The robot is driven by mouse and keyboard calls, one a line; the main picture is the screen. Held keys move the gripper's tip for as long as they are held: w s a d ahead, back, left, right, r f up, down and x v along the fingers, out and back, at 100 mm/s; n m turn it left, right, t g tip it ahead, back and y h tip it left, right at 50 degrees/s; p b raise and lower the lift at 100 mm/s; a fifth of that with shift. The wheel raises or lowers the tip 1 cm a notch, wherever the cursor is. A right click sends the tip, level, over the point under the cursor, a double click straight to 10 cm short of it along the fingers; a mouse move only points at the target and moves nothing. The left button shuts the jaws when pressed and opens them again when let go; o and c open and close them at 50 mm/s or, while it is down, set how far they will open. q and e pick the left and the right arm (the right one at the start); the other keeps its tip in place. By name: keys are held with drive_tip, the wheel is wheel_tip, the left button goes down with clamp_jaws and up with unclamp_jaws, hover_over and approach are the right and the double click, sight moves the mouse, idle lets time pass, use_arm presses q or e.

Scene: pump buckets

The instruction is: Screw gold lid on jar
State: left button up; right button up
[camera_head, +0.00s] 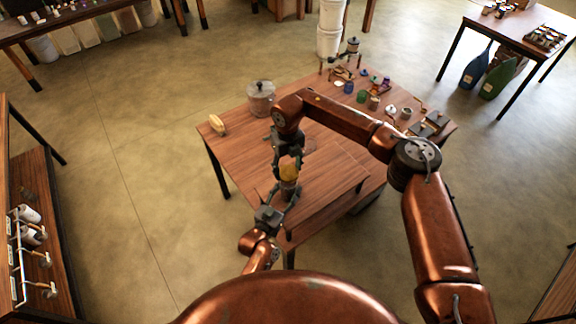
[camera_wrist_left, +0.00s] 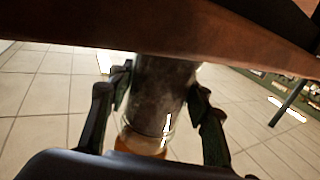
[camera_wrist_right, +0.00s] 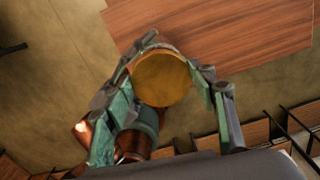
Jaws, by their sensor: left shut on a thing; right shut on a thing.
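The gold lid (camera_head: 289,171) is between the fingers of my right gripper (camera_head: 287,157), which comes down over it. In the right wrist view the round gold lid (camera_wrist_right: 161,78) faces the camera, gripped at its sides. The jar (camera_head: 287,188) is just below the lid in the head view. My left gripper (camera_head: 283,193) is shut on it. In the left wrist view the jar (camera_wrist_left: 160,95) is a smoky glass cylinder between the fingers, with an orange part at its lower end. Whether lid and jar touch is hidden.
The wooden table (camera_head: 236,151) lies beside and beyond the grippers. A large lidded glass jar (camera_head: 261,98) and a yellow-beige object (camera_head: 217,125) stand on it. Several small jars and tools crowd its far right. Its left part is mostly clear.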

sight(288, 188)
idle(0.5)
drive_tip(key=shift+f, duration=0.9)
drive_tip(key=shift+f, duration=0.55)
